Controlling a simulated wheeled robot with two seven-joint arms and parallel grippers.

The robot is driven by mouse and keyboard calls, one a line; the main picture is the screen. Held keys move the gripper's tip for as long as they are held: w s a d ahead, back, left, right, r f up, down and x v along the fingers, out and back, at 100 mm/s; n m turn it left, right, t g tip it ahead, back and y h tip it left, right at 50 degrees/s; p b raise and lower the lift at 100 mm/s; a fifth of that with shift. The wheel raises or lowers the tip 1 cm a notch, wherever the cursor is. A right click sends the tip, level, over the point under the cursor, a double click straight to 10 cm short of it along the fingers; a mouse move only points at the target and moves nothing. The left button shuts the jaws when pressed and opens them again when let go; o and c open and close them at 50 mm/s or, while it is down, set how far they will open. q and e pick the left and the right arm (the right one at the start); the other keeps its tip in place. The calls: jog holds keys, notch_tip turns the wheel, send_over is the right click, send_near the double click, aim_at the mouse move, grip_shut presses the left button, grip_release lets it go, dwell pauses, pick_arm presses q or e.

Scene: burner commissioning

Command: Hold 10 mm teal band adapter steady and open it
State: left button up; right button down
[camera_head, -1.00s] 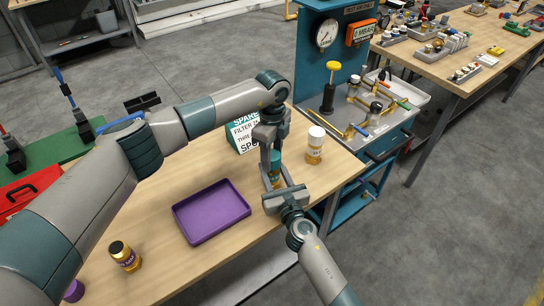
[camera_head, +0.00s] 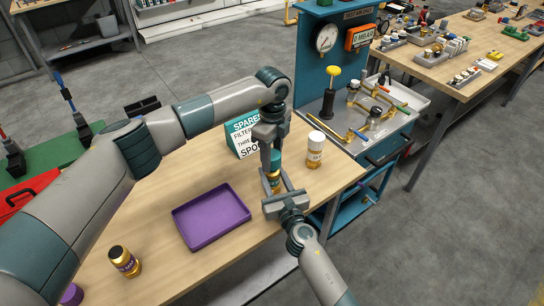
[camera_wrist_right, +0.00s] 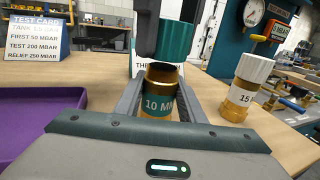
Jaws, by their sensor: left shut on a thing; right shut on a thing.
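The 10 mm teal band adapter is an amber-gold container (camera_wrist_right: 160,105) with a teal "10 MM" band, upright between the fingers of my right gripper (camera_head: 272,196). Its top shows a dark opening in the right wrist view. The teal cap (camera_wrist_right: 176,40) is above and apart from the container, between the fingers of my left gripper (camera_head: 271,150). The cap (camera_head: 276,157) also shows in the head view, partly hidden by my left fingers. Both grippers are shut, the left on the cap and the right on the container.
A white-capped amber bottle (camera_head: 315,150) stands close to the right. A purple tray (camera_head: 211,216) lies left of my right gripper. A sign (camera_head: 243,135) stands behind. A black-capped bottle (camera_head: 124,262) is at the front left. The teal burner rig (camera_head: 345,60) is beyond the table.

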aim_at(272, 154)
pick_arm(q)
jog(key=shift+r, duration=2)
pick_arm(e)
jog(key=c, duration=1.1)
grip_release()
pick_arm(q)
jog(key=shift+f, duration=0.15)
pick_arm(e)
jog(key=v, duration=1.2)
